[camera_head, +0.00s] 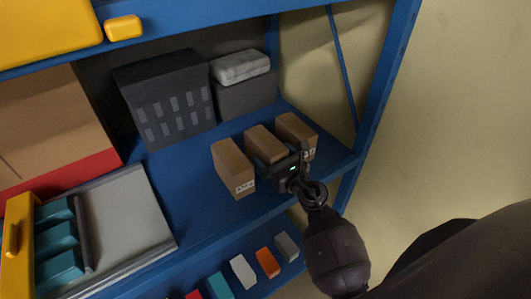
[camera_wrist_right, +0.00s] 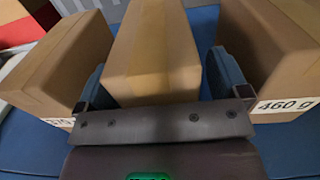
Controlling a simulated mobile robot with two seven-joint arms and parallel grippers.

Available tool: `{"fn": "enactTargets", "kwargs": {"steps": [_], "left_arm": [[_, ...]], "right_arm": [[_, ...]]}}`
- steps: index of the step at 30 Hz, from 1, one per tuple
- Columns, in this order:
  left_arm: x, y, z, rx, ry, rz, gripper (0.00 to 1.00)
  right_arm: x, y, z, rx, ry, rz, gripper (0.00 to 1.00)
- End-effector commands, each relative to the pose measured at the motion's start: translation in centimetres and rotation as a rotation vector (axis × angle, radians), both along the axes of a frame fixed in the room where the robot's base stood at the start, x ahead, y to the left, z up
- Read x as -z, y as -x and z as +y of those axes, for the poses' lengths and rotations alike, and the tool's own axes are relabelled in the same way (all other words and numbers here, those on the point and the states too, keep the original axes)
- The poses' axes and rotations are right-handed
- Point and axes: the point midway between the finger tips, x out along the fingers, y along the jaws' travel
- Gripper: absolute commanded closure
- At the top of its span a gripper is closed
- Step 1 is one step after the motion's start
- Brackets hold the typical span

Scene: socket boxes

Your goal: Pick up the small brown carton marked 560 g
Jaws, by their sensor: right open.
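Three small brown cartons stand in a row on the blue shelf: a left one (camera_head: 230,160), a middle one (camera_head: 258,138) and a right one (camera_head: 292,125). My right gripper (camera_head: 283,168) is at the front of the middle carton. In the right wrist view, the open fingers (camera_wrist_right: 158,78) stand on either side of the middle carton (camera_wrist_right: 150,45). Its label is hidden behind the gripper. The right carton (camera_wrist_right: 270,45) is marked 460 g. The left carton's label (camera_wrist_right: 60,122) is partly covered and I cannot read it surely. My left gripper is not in view.
The side cartons stand close outside the fingers. A dark crate (camera_head: 165,95) and a grey box (camera_head: 245,97) stand behind. A grey tray (camera_head: 125,220) lies at left. A blue post (camera_head: 385,75) bounds the shelf at right. Small coloured blocks (camera_head: 268,262) sit below.

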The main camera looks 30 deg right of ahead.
Motion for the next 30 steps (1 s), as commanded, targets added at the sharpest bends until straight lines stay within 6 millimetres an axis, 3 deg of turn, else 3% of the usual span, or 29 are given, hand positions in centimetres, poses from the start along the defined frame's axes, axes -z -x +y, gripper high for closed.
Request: {"fn": "enactTargets", "kwargs": {"steps": [4, 12, 26, 30], "left_arm": [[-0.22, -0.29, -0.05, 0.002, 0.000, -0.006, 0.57], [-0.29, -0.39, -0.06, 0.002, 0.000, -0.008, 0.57], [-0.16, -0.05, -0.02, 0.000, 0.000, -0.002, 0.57], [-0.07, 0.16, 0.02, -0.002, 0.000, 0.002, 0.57]], "right_arm": [[-0.05, -1.01, 0.20, 0.000, 0.000, 0.000, 0.06], [-0.02, -1.10, 0.19, 0.000, 0.000, 0.001, 0.08], [-0.03, -1.09, 0.17, 0.000, 0.000, 0.000, 0.78], [-0.18, -1.13, 0.18, 0.000, 0.000, -0.003, 0.80]]}}
